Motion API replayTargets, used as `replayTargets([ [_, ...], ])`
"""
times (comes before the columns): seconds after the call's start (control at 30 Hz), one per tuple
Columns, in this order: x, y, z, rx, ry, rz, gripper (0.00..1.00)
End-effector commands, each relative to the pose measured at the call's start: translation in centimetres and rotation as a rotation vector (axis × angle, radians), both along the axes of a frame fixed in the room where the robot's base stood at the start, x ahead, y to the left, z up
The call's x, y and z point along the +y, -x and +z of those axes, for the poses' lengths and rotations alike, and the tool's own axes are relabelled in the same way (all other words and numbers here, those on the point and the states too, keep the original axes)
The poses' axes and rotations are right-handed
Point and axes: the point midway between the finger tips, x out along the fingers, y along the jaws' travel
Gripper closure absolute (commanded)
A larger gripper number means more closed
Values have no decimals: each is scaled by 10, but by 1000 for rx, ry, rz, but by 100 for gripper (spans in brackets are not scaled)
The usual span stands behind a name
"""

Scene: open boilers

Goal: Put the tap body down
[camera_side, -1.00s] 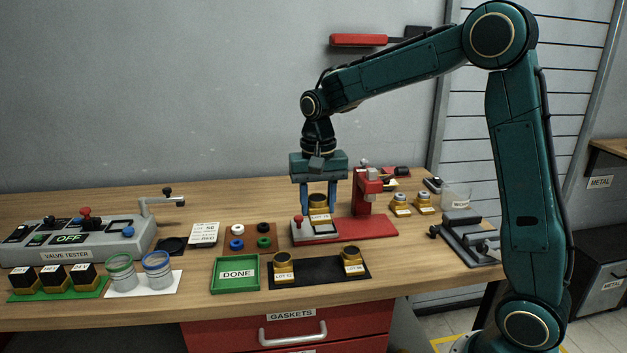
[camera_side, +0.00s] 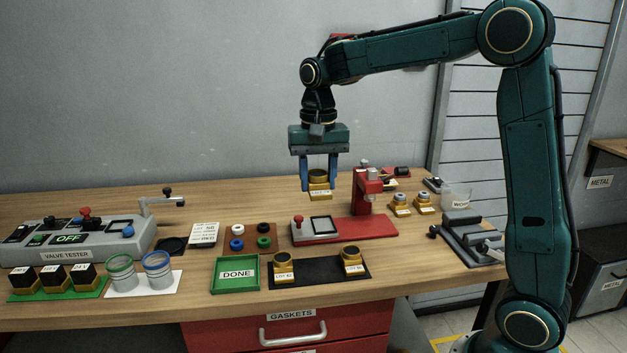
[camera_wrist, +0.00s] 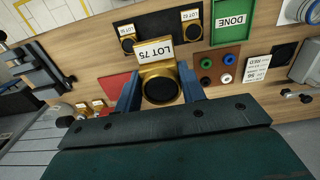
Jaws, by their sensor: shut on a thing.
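My gripper (camera_side: 319,178) is shut on a brass tap body (camera_side: 319,189) with a dark round top. It holds the tap body upright in the air above the red press (camera_side: 362,226) and its grey plate. In the wrist view the tap body (camera_wrist: 159,88) sits between the two blue fingers, and its label reads LOT 75. Two more brass tap bodies (camera_side: 283,267) stand on a black mat (camera_side: 318,272) at the front, one near each end, with bare mat between them.
An empty green DONE tray (camera_side: 235,284) is left of the mat. A brown board (camera_side: 250,228) with coloured gasket rings lies behind it. The valve tester (camera_side: 75,240) is at far left. A grey clamp fixture (camera_side: 468,232) and two small brass parts (camera_side: 412,203) are at right.

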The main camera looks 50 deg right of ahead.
Motion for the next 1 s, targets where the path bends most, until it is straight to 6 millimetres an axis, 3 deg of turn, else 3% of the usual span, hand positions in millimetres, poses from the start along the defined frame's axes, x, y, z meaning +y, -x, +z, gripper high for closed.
replayTargets([
  [0.27, -4, -5, 2, -4, 1, -1, 99],
  [0.47, -20, -19, 8, -4, 1, -6, 99],
  [1.0, -107, -74, 29, -1, 1, -18, 99],
])
